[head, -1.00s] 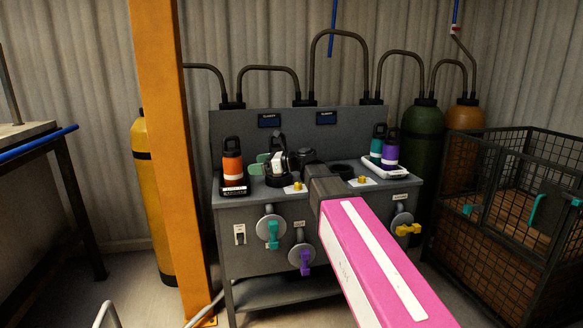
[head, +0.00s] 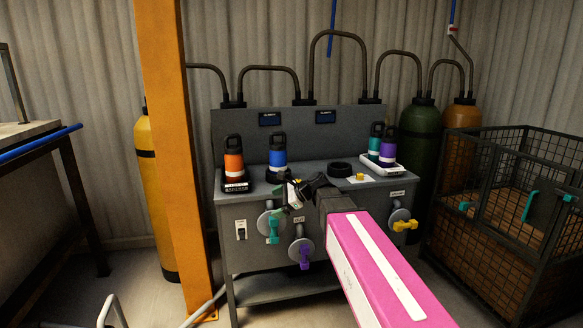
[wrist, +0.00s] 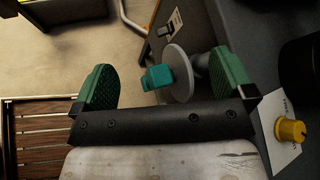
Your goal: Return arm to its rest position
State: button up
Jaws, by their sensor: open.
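My arm, with its pink link, reaches in from the lower right of the head view. My gripper (head: 290,197) hangs at the front edge of the grey dip-tank bench (head: 262,215), below and in front of the blue bottle (head: 278,157). In the wrist view my gripper (wrist: 164,72) is open, its green pads wide apart with nothing held between them. A teal valve handle (wrist: 157,77) on a grey disc shows beyond the pads; it also shows in the head view (head: 274,230). The blue bottle stands upright on the bench top, clear of the gripper.
An orange bottle (head: 233,160) stands at the bench's left, teal (head: 375,141) and purple (head: 387,151) bottles at its right. A purple handle (head: 304,255) and yellow handle (head: 405,225) jut from the front. An orange post (head: 172,150) is left, a wire cage (head: 500,235) right.

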jog(key=s+d+f+n+g+h, duration=0.1)
jog(key=s+d+f+n+h, duration=0.4)
jog(key=d+f, duration=0.6)
jog(key=s+d+f+n+g+h, duration=0.1)
jog(key=s+d+f+n+h, duration=0.5)
jog(key=s+d+f+n, duration=0.3)
jog(key=s+d+f, duration=0.1)
jog(key=d+f, duration=0.2)
jog(key=f, duration=0.1)
jog(key=shift+s+f, duration=0.25)
jog(key=shift+f, duration=0.05)
